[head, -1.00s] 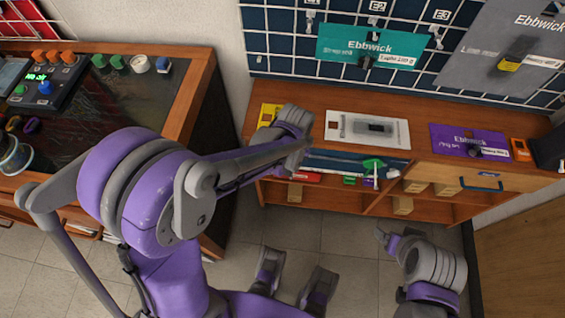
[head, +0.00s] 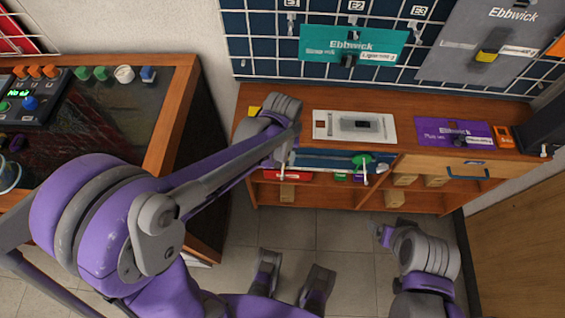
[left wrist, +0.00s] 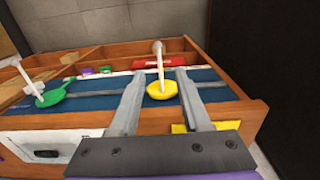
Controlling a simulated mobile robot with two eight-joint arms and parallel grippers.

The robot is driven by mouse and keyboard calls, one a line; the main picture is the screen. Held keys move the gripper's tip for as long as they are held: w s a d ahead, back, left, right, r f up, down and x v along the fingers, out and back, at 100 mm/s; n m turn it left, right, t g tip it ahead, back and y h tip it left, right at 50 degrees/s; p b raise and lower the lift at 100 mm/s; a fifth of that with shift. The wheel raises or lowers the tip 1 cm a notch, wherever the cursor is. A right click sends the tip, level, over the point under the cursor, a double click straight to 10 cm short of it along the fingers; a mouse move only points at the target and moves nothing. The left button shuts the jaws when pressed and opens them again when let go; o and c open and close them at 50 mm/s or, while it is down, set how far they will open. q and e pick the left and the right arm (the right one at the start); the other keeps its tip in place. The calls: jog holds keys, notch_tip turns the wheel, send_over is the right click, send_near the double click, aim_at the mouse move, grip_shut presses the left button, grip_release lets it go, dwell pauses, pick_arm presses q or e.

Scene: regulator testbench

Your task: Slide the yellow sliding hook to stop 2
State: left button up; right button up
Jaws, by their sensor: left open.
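The yellow sliding hook (left wrist: 163,91) shows in the left wrist view as a round yellow base with a pale upright post, on a blue strip (left wrist: 212,95) with a grey rail. My left gripper (left wrist: 158,82) is open, with one finger on each side of the hook; I cannot tell whether they touch it. In the head view my left gripper (head: 283,152) is over the left end of the blue strip (head: 325,160), and my arm hides the yellow hook. No stop marks are readable. My right gripper (head: 381,232) is away from the bench; its finger opening is unclear.
A green hook (head: 362,160) stands further along the strip and also shows in the left wrist view (left wrist: 50,98). A white panel (head: 323,124), purple panel (head: 430,130) and yellow piece (head: 253,111) lie on the bench top. Open shelves are below.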

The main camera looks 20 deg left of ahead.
aim_at(282, 171)
pick_arm(q)
notch_tip(282, 171, up, 6)
jog(key=shift+r+p, duration=0.15)
jog(key=shift+p, duration=0.3)
jog(key=s+a+r+m+t+p, duration=0.2)
jog(key=s+a+r+t+p, duration=0.3)
jog(key=s+r+p, duration=0.3)
jog(key=s+r, duration=0.2)
jog(key=s, duration=0.1)
jog(key=shift+s+a+r+m, duration=0.15)
jog(key=shift+s+a+m, duration=0.1)
jog(key=shift+s+m, duration=0.05)
